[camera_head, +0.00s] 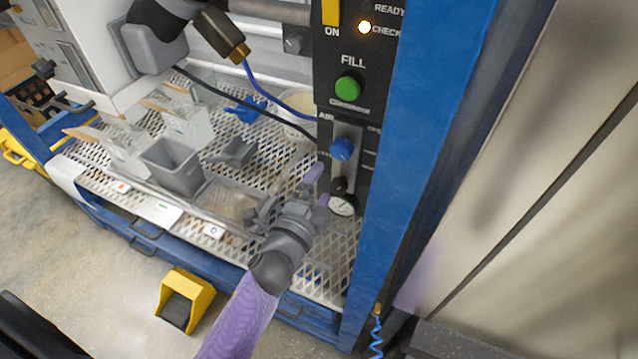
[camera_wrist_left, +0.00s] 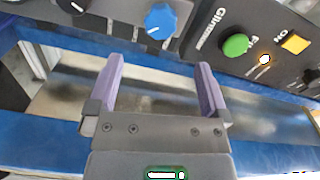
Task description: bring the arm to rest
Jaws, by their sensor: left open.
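My left gripper (camera_head: 318,187) is in front of the lower part of the dark control panel (camera_head: 345,125) in the head view. Its two purple fingers are apart, with nothing between them. In the left wrist view the open fingers (camera_wrist_left: 158,85) point toward the panel, near a blue knob (camera_wrist_left: 161,21), and I see no contact. The blue knob (camera_head: 342,148) also shows in the head view, just above and right of the fingertips. My right gripper is not in view.
A grey bin (camera_head: 172,166) stands on the mesh shelf. A yellow pedal (camera_head: 186,297) is on the floor. A blue post (camera_head: 425,150) stands right of the panel.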

